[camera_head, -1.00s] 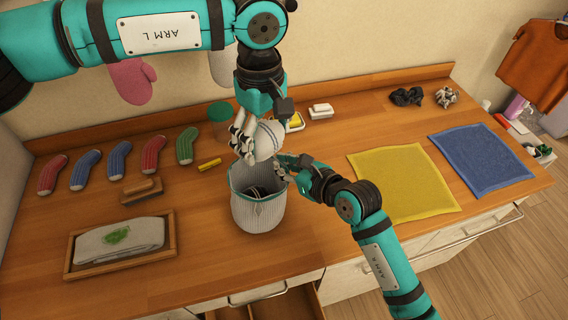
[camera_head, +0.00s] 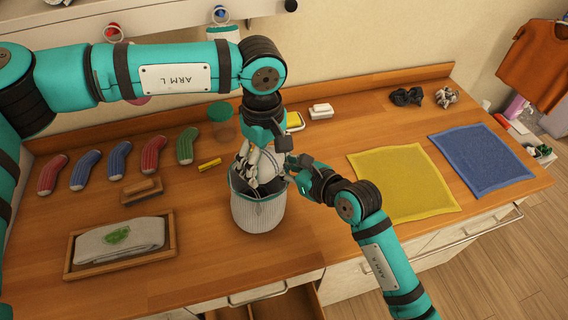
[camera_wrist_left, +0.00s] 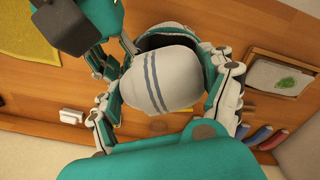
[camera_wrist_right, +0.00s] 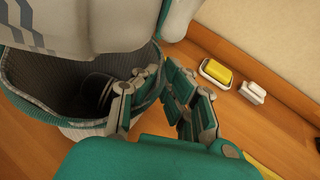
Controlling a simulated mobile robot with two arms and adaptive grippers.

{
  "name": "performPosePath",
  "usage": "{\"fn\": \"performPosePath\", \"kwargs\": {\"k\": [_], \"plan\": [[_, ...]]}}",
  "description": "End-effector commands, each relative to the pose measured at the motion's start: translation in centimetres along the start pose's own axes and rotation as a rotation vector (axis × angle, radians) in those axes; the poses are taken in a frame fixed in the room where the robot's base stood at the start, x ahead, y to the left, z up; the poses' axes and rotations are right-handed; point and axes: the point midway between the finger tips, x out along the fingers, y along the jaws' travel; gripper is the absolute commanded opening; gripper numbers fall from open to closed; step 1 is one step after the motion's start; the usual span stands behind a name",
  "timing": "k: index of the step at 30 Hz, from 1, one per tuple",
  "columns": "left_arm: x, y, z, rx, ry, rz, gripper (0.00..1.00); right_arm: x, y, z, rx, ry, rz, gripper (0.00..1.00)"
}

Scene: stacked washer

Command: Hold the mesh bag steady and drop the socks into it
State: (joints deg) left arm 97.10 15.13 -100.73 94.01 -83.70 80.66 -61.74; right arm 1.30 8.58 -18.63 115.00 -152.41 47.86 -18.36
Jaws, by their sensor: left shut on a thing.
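The mesh bag (camera_head: 259,216), a grey ribbed bag with a teal rim, stands upright and open on the counter. My left gripper (camera_head: 258,178) points down at its mouth, shut on a white rolled sock ball (camera_wrist_left: 160,80) with blue stripes. The ball's lower part is hidden by the fingers and rim in the head view. A dark rolled sock ball (camera_wrist_right: 98,88) lies inside the bag, partly hidden.
Several coloured socks (camera_head: 119,160) lie in a row at the left. A wooden tray (camera_head: 168,256) with a folded cloth is front left. A yellow cloth (camera_head: 395,182) and blue cloth (camera_head: 482,158) lie at right. A green-lidded jar (camera_head: 221,120) stands behind the bag.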

Motion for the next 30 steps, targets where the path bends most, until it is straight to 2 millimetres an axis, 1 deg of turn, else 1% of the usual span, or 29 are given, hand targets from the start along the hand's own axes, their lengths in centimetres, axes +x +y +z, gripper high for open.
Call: {"fn": "performPosePath", "kwargs": {"k": [6,11,12,15,23,25,28,30], "plan": [[1.6,0.0,0.0,0.000,0.000,-0.002,0.52,0.0,0.0,0.0,0.000,-0.001,0.000,0.00],[2.4,0.0,0.0,0.000,0.000,-0.001,0.52,0.0,0.0,0.0,0.000,-0.001,0.000,0.00],[2.3,0.0,0.0,0.000,0.001,0.000,0.86,0.0,0.0,0.1,0.000,-0.001,0.000,0.00],[2.3,0.0,0.0,0.000,0.001,0.000,0.99,0.0,0.0,0.1,0.000,-0.001,0.000,0.00],[2.3,0.0,0.0,0.000,0.001,0.000,1.00,0.0,0.0,0.1,0.000,-0.001,0.000,0.00],[2.0,0.0,0.0,0.000,0.001,0.000,1.00,0.0,0.0,0.1,0.000,-0.002,0.000,0.00],[0.9,0.1,0.0,-0.001,0.001,0.002,1.00,0.0,0.0,0.1,0.000,-0.002,0.000,0.00],[-0.3,0.1,-0.1,-0.001,0.002,0.003,1.00,0.0,0.0,0.1,0.000,-0.002,0.000,0.00]]}}
